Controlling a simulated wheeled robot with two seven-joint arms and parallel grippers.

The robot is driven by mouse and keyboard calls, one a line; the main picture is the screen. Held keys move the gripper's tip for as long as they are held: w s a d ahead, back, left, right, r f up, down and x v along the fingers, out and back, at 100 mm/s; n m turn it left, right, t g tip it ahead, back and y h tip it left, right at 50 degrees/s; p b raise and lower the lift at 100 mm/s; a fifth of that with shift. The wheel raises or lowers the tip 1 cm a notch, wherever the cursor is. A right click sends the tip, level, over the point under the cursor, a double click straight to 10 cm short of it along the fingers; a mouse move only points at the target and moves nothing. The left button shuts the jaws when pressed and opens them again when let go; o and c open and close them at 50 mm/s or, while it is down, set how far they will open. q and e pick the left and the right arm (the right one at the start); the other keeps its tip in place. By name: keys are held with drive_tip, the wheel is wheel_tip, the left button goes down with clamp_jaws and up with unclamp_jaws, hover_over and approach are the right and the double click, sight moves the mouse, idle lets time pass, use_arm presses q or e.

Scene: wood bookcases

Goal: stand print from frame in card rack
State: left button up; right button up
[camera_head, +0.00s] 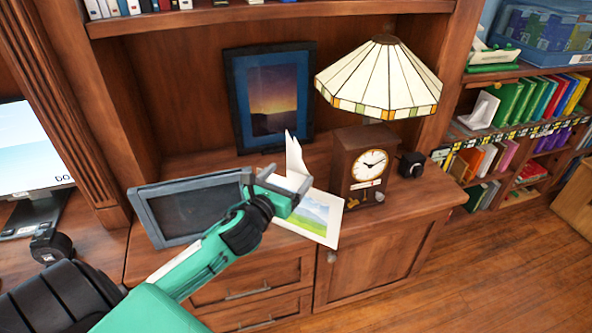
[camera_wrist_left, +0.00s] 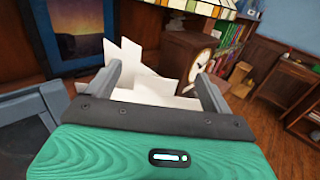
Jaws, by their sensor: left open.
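A white-bordered print (camera_head: 318,213) with a green and blue landscape shows beside my left gripper, near the front edge of the cabinet top. White upright pieces (camera_head: 294,155) rise just behind the gripper; I cannot tell whether they are the card rack or cards. They also show in the left wrist view (camera_wrist_left: 130,58). A grey frame (camera_head: 158,222) with a dark, empty face is left of the gripper. A dark blue frame (camera_head: 237,100) with a sunset picture stands at the back. My left gripper (camera_head: 286,186) is open, its fingers (camera_wrist_left: 158,76) around or above white sheets. Contact is unclear. My right gripper is not in view.
A brown clock (camera_head: 354,150) stands right of the white pieces, under a stained-glass lamp (camera_head: 380,75). A small black object (camera_head: 411,164) is beside it. A shelf (camera_head: 250,13) overhangs the back. A monitor (camera_head: 33,150) is at far left.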

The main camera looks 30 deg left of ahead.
use_arm(q)
drive_tip(key=shift+s+d+b, duration=0.2)
drive_tip(key=shift+s+b, duration=0.1)
drive_tip(key=shift+s, duration=1.9)
drive_tip(key=s+d+f+n+g, duration=0.1)
drive_tip(key=s+f+n+g, duration=0.15)
drive_tip(key=f+n, duration=0.8)
drive_tip(key=s+d+f+n+g, duration=0.1)
drive_tip(key=f+n+g, duration=0.25)
drive_tip(key=f, duration=1.45)
drive_tip(key=s+d+f+n+g, duration=0.15)
drive_tip(key=f+n, duration=0.55)
drive_tip(key=f, duration=0.7)
drive_tip(key=s+d+f+n+g, duration=0.1)
drive_tip(key=s+f+n+g, duration=0.35)
drive_tip(key=s+f, duration=1.1)
drive_tip(key=s+d+f+n+g, duration=0.1)
drive_tip(key=s+f+n, duration=0.1)
drive_tip(key=s+f, duration=0.2)
drive_tip(key=s+d+f+n+g, duration=0.2)
drive_tip(key=s+f+n, duration=0.1)
drive_tip(key=s, duration=0.8)
drive_tip(key=s+d+f+n+g+h, duration=0.1)
drive_tip(key=s+f+n+g, duration=0.1)
drive_tip(key=s+f, duration=0.4)
drive_tip(key=shift+s+d, duration=0.15)
drive_tip(key=shift+s, duration=0.7)
drive_tip(key=shift+f, duration=0.1)
